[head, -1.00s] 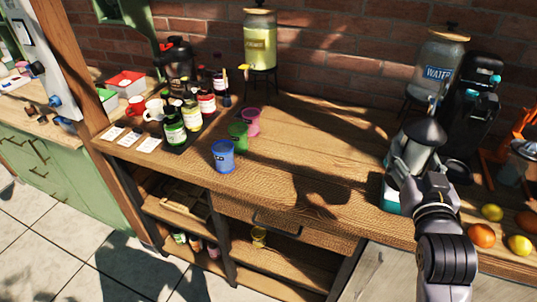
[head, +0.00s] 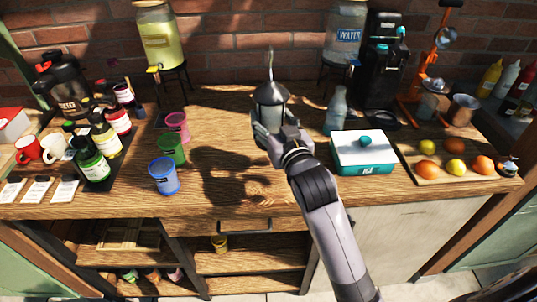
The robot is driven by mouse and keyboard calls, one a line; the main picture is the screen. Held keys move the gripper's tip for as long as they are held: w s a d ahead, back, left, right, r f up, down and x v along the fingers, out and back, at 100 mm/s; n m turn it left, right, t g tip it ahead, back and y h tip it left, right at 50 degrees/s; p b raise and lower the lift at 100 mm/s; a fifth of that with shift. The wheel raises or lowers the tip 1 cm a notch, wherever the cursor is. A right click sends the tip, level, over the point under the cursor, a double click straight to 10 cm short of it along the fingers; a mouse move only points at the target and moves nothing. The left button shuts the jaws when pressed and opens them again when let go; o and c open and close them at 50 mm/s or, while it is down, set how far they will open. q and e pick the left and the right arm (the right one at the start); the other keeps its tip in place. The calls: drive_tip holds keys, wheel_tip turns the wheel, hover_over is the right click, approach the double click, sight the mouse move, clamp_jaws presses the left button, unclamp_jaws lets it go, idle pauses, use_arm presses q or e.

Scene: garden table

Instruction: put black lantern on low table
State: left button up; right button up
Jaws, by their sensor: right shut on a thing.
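The black lantern (head: 271,94), with a dark cone-shaped top and a thin handle above it, is in the middle of the head view. My right gripper (head: 268,122) is shut on its body and holds it upright over the wooden counter (head: 290,185). The lantern's lower part is hidden by the gripper. A shadow lies on the counter to its left. I cannot make out a low table in this view. My left gripper is not in view.
A white and teal box (head: 363,152) and a clear bottle (head: 337,108) stand right of the gripper. Blue (head: 164,177), green (head: 172,149) and pink (head: 178,126) cups stand left. A fruit board (head: 443,178) is far right. The counter's front middle is clear.

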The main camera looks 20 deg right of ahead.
wheel_tip(320, 180, down, 11)
drive_tip(key=shift+a+f, duration=0.1)
idle(0.3)
drive_tip(key=o, duration=1.1)
drive_tip(key=shift+f, duration=0.2)
drive_tip(key=o, duration=0.4)
drive_tip(key=shift+r, duration=0.1)
